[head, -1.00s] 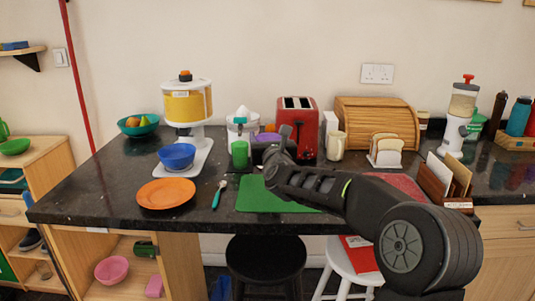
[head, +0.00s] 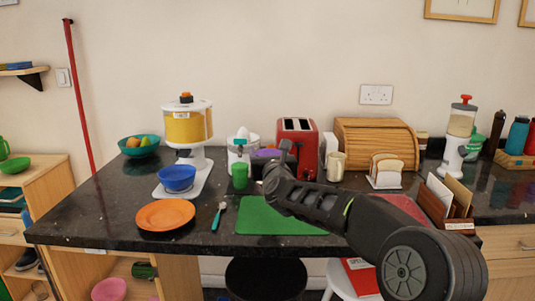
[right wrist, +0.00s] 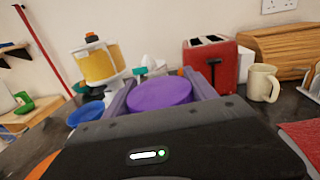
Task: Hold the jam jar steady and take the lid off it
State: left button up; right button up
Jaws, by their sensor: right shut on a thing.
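The jam jar shows mainly by its round purple lid (right wrist: 160,94), seated between the two fingers of my right gripper in the right wrist view. In the head view the lid (head: 267,153) peeks out behind my right gripper (head: 272,163), at the back of the counter in front of the toaster. The gripper is shut on the jar, its fingers on either side just below or at the lid. The jar's body is hidden by the gripper, so the exact grip height cannot be told. My left gripper is not in view.
A green cup (head: 240,176) and a white juicer (head: 236,153) stand close left of the jar. The red toaster (head: 298,146) is behind it, a cream mug (head: 336,166) to the right. A green mat (head: 265,218) lies in front, partly under my right arm.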

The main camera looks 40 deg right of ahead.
grip_shut()
dwell(0.3)
dwell(0.3)
